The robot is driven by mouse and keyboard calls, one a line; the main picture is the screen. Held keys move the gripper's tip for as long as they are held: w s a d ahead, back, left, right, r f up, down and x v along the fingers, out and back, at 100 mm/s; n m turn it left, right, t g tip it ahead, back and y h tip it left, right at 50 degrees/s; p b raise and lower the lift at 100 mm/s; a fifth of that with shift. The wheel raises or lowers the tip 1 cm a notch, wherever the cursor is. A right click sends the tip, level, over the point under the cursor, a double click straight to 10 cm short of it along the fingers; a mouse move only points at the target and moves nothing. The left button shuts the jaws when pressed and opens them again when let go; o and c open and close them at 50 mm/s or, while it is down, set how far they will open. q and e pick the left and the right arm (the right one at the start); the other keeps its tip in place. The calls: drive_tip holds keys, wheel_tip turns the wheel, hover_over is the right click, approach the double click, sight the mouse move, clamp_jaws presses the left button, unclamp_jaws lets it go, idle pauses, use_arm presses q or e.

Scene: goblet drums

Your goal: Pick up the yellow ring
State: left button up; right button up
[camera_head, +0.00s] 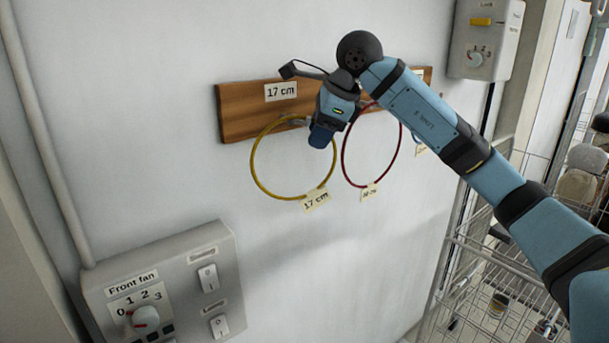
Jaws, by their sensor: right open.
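My left gripper is not in view.
A red ring (344,165) hangs just right of the yellow one, partly behind my right arm. A "Front fan" control box (190,260) is at lower left, another switch box (487,40) at upper right. A wire rack (480,270) stands at right. The wall below the rings is clear.

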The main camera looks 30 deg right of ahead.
drive_tip(key=shift+w+f, duration=0.2)
drive_tip(key=shift+f, duration=0.15)
clamp_jaws()
drive_tip(key=shift+r, duration=0.1)
drive_tip(key=shift+s+r+b, duration=0.25)
drive_tip(key=shift+r+b, duration=0.1)
wheel_tip(320, 180, up, 7)
drive_tip(key=shift+a+f, duration=0.1)
drive_tip(key=shift+f, duration=0.1)
drive_tip(key=s+d+b, duration=0.1)
drive_tip(key=s+b, duration=0.3)
drive_tip(key=s, duration=1.5)
drive_tip(key=shift+s+d+f, duration=0.2)
drive_tip(key=shift+s+d, duration=0.1)
